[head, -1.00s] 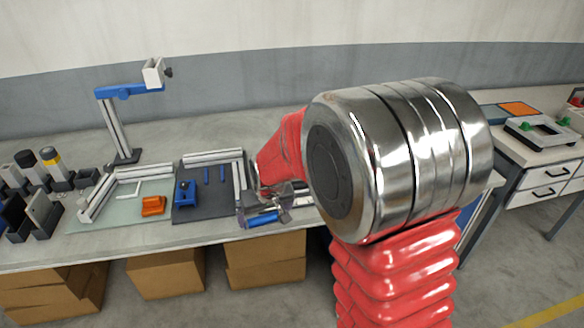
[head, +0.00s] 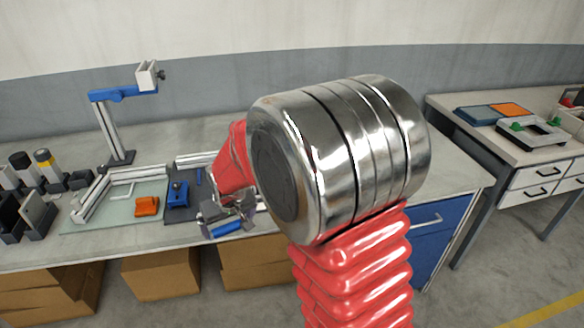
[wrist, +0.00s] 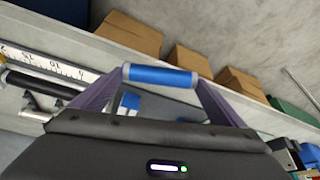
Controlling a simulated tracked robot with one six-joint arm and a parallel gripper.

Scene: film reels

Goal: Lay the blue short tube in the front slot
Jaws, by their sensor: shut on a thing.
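The blue short tube (wrist: 160,75) lies crosswise between the two fingertips in the wrist view, held at its ends. It also shows in the head view (head: 226,229), low at the end of my arm. My gripper (head: 228,221) is shut on it, over the dark mat at the bench's front side. A blue block (head: 177,195) stands on the dark mat (head: 184,215), left of my gripper. A thin blue piece (head: 199,176) lies on the mat behind it. I cannot make out the front slot; my arm hides the mat's right part.
An orange block (head: 147,206) sits on a glass plate (head: 100,217) to the left. A camera stand (head: 110,125) rises at the back. Black holders (head: 35,213) crowd the far left. Cardboard boxes (head: 160,272) stand below the bench. A drawer table (head: 520,165) stands at right.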

